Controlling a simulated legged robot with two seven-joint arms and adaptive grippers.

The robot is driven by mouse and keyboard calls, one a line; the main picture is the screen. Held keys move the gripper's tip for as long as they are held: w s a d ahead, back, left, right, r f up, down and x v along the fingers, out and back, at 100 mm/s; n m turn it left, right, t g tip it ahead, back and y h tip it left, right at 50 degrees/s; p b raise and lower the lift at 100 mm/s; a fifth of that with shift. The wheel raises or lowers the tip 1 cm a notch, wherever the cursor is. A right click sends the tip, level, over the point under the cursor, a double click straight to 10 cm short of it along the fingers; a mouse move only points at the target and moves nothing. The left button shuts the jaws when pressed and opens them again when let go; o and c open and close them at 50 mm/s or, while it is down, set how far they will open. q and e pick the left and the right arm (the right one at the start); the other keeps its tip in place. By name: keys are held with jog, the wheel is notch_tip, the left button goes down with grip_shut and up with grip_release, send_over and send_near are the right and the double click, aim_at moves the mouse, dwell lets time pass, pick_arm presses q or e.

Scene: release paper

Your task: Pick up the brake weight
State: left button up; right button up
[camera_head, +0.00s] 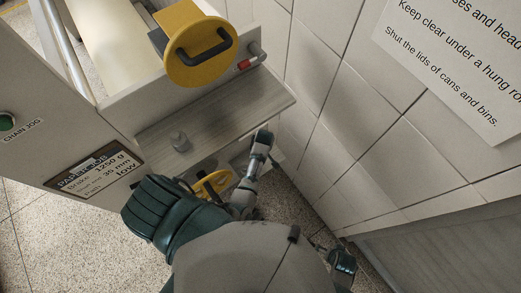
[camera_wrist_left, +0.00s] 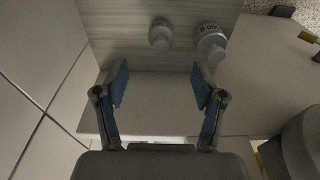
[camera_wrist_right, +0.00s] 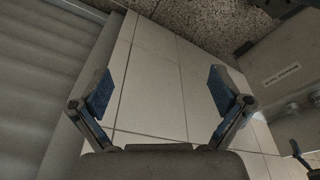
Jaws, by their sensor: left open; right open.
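Which is the brake weight I cannot tell. My left gripper (camera_head: 262,140) is at the shelf's right front edge. My right gripper's fingers (camera_wrist_right: 160,88) are open and empty, away from the weights.
A card (camera_head: 95,172) reads "Paper job", "Brake", "1250 g", "35 mm", "low". A yellow disc with a black handle (camera_head: 188,68) stands above the shelf. A yellow wheel (camera_head: 212,183) is below it. A tiled wall (camera_head: 350,110) closes the right side.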

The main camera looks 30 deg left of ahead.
pick_arm(q)
jog(key=f, duration=0.1)
jog(key=a+f, duration=0.1)
jog(key=f, duration=0.1)
jog(key=shift+w+f+b, duration=0.1)
jog(key=shift+f+b, duration=0.1)
jog(key=shift+b, duration=0.2)
jog(key=shift+a+f, duration=0.2)
jog(key=shift+a, duration=0.05)
notch_tip(320, 180, down, 5)
jog(key=shift+d+r+b, duration=0.15)
jog(key=shift+r+b, duration=0.05)
jog(key=shift+b, duration=1)
jog(key=shift+w+d, duration=0.1)
jog(key=shift+a+f, duration=0.1)
jog(key=shift+a, duration=0.1)
jog(key=shift+c, duration=0.3)
jog(key=shift+a, duration=0.15)
jog(key=c, duration=0.4)
jog(key=shift+f, duration=0.1)
jog(key=c, duration=0.8)
jog(key=shift+d, duration=0.2)
grip_shut()
jog(key=shift+r, duration=0.25)
pick_arm(e)
notch_tip(320, 180, up, 11)
jog(key=shift+s, duration=0.4)
